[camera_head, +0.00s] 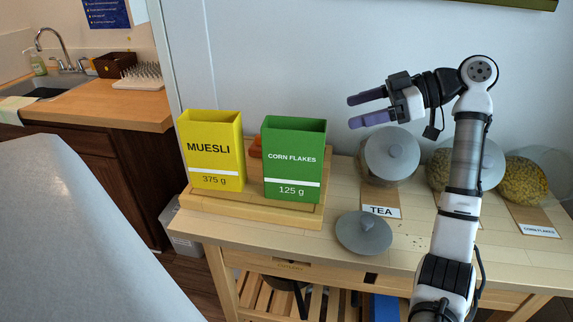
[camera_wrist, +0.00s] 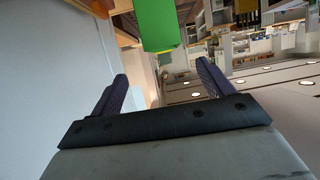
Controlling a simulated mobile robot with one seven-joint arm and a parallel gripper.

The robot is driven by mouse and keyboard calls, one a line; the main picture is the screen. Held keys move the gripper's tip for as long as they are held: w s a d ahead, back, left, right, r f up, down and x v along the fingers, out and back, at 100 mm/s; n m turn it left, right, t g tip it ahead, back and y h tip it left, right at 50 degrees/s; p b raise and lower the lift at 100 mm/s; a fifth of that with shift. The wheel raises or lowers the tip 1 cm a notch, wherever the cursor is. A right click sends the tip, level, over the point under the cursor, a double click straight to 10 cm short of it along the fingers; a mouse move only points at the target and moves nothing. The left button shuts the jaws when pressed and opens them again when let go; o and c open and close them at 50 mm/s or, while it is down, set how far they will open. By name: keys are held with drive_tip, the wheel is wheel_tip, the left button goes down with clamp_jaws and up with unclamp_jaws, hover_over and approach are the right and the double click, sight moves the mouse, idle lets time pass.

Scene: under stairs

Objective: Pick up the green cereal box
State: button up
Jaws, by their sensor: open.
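The green cereal box (camera_head: 292,161), labelled CORN FLAKES 125 g, stands upright with an open top on a wooden tray (camera_head: 250,212). A yellow MUESLI box (camera_head: 211,152) stands upright to its left on the same tray. My gripper (camera_head: 354,112) is open and empty, to the right of the green box and higher than its top, with its fingers pointing left in the head view. In the wrist view the green box (camera_wrist: 157,25) shows at the top, ahead of the two spread fingers (camera_wrist: 160,85), apart from them. Its far part is cut off by the frame edge.
Glass jars with grey lids stand right of the tray; one lid (camera_head: 391,152) is below my gripper. A loose grey lid (camera_head: 364,234) lies near the TEA label (camera_head: 381,211). A wall (camera_head: 300,60) rises behind the table. A sink counter (camera_head: 100,100) is at the left.

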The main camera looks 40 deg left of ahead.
sight(302, 125)
drive_tip(key=p+x, duration=0.1)
drive_tip(key=x, duration=0.6)
drive_tip(key=shift+s+a, duration=0.15)
drive_tip(key=shift+s, duration=0.05)
drive_tip(key=p+x, duration=0.1)
drive_tip(key=x, duration=0.1)
drive_tip(key=p+x, duration=0.1)
drive_tip(key=x, duration=0.1)
drive_tip(key=shift+s+r+p, duration=0.1)
drive_tip(key=shift+s+p, duration=0.3)
drive_tip(key=shift+s, duration=0.05)
drive_tip(key=shift+s+a+f, duration=0.15)
drive_tip(key=shift+a+f, duration=0.1)
drive_tip(key=shift+f, duration=0.05)
drive_tip(key=c, duration=1.3)
drive_tip(key=shift+r, duration=0.15)
drive_tip(key=shift+c, duration=0.2)
wheel_tip(302, 125, up, 10)
drive_tip(key=b, duration=0.2)
